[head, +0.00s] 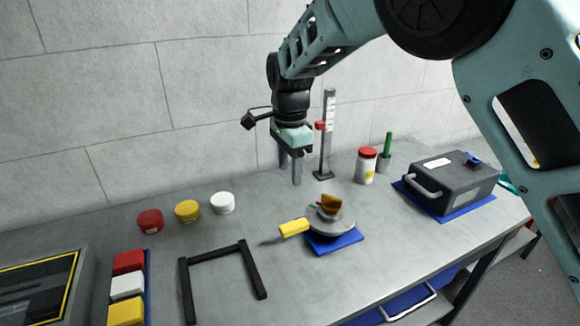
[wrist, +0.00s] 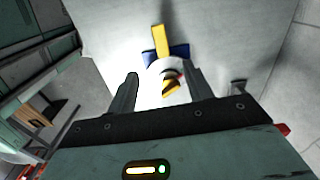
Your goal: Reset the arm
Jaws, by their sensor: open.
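My gripper (head: 290,170) hangs with its fingers pointing down above the back of the grey table, near a grey upright gauge post (head: 326,140). Its two fingers stand apart with nothing between them. In the wrist view my gripper (wrist: 160,88) is also open, and a round grey dish-like piece on a blue mat shows beyond the fingers. In the head view that round piece (head: 340,224) sits on the blue mat (head: 350,240), in front of and below my gripper, with an orange-brown part on top. A yellow-handled tool (head: 293,228) lies beside it at the left.
Red (head: 150,221), yellow (head: 187,211) and white (head: 223,203) round pots stand at the back left. A black U-shaped frame (head: 220,252) lies in front of them. A red-lidded jar (head: 366,166) and a dark handled case (head: 450,182) stand at the right. A wall runs behind.

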